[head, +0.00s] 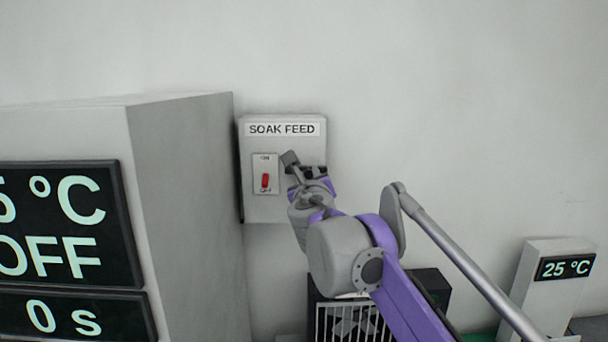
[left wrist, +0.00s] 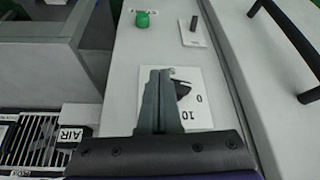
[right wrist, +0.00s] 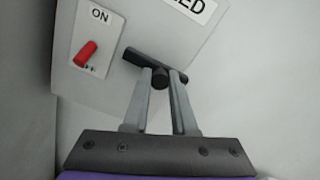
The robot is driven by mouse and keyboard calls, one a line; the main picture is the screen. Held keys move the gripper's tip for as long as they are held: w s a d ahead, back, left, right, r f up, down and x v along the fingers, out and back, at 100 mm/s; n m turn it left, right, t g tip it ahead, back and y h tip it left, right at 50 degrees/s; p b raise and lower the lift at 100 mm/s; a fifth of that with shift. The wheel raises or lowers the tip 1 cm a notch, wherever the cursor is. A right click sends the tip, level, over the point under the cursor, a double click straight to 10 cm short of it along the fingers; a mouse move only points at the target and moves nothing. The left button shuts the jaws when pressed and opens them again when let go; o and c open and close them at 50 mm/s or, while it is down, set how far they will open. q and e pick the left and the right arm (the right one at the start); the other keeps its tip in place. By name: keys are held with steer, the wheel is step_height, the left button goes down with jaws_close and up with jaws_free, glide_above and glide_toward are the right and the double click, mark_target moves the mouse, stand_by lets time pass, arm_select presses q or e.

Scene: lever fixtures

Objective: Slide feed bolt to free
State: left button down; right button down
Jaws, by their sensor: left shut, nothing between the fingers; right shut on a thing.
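The SOAK FEED box (head: 255,208) hangs on the wall in the middle of the head view. The feed bolt, a dark bar (right wrist: 140,56) with a round knob (right wrist: 158,79), sits on the box face beside the red switch in the right wrist view. My right gripper (right wrist: 161,73) is shut on the bolt's knob, a finger on either side. In the head view my right gripper (head: 296,166) covers most of the bolt. My left gripper (left wrist: 158,75) is shut and empty in front of a white panel with a dial plate; it is out of the head view.
The red ON/OFF switch (head: 265,181) is close left of my right gripper. A tall grey cabinet (head: 190,200) with a display stands left of the box. A 25 °C display unit (head: 560,270) is at lower right. A green knob (left wrist: 142,19) and black handle (left wrist: 290,35) are near my left gripper.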

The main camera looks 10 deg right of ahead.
steer(key=shift+d, duration=0.15)
steer(key=c, duration=1.1)
jaws_free()
steer(key=o, duration=0.4)
steer(key=shift+d, duration=0.2)
arm_select(q)
steer(key=shift+d, duration=0.1)
arm_select(e)
steer(key=shift+a, duration=0.1)
steer(key=shift+s+a, duration=0.1)
steer(key=shift+s, duration=0.1)
arm_select(q)
steer(key=shift+s+f+b, duration=0.3)
steer(key=shift+f+b, duration=0.1)
steer(key=shift+f, duration=0.2)
steer(key=shift+s+f+b, duration=0.25)
steer(key=shift+f+b, duration=0.15)
steer(key=shift+f, duration=0.15)
arm_select(e)
steer(key=s, duration=0.3)
steer(key=s+a, duration=0.1)
steer(key=s, duration=0.3)
steer(key=s+a, duration=0.1)
steer(key=s, duration=0.2)
steer(key=shift+s, duration=0.15)
